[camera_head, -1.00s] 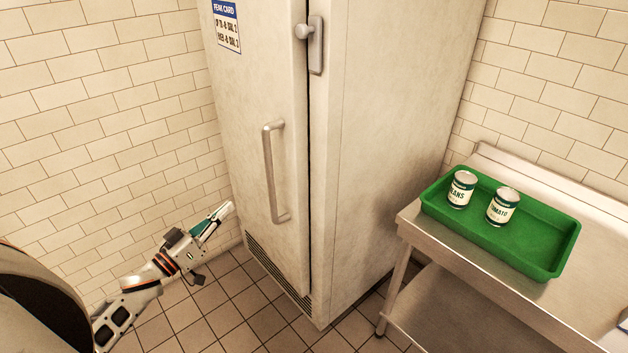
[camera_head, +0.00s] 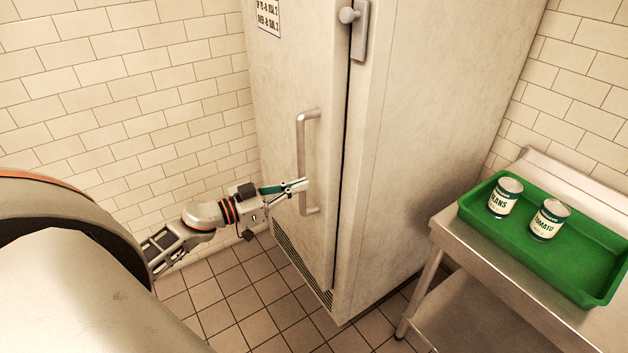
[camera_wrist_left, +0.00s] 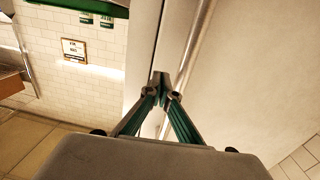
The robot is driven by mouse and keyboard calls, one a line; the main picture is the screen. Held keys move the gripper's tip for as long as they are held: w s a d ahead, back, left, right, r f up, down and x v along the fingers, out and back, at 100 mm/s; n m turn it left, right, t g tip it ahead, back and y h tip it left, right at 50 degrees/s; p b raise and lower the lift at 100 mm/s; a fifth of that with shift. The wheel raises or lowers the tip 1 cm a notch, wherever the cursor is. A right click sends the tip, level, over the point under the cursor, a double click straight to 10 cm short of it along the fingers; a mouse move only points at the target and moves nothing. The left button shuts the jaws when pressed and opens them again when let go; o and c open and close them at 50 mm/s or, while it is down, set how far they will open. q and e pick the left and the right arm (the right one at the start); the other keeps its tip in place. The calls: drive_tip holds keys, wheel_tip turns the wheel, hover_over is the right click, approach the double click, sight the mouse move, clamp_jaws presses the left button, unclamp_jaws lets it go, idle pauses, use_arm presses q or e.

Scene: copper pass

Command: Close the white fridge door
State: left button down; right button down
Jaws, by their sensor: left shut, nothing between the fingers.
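The white fridge door (camera_head: 275,90) is the tall front panel in the head view. A narrow dark gap runs down its right edge beside the cabinet side (camera_head: 430,130); I cannot tell if it is fully closed. A vertical metal handle (camera_head: 301,140) is on the door. My left gripper (camera_head: 303,184) is shut and empty, its tips by the lower part of the handle; contact is unclear. In the left wrist view its fingertips (camera_wrist_left: 160,84) meet near a long metal bar (camera_wrist_left: 194,50), apparently the handle. My right gripper is not in view.
A latch with a knob (camera_head: 359,28) sits high at the door edge. A steel table (camera_head: 470,270) at right bears a green tray (camera_head: 595,285) with a beans can (camera_head: 505,198) and a tomato can (camera_head: 549,219). Tiled wall (camera_head: 120,110) is at left; the floor before the fridge is clear.

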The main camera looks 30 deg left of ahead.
sight(325, 176)
use_arm(q)
drive_tip(key=x, duration=0.4)
drive_tip(key=shift+w, duration=0.2)
drive_tip(key=shift+d, duration=0.1)
drive_tip(key=shift+w, duration=0.15)
drive_tip(key=p+x, duration=0.2)
drive_tip(key=x, duration=0.3)
drive_tip(key=shift+r, duration=0.2)
drive_tip(key=shift+r, duration=0.1)
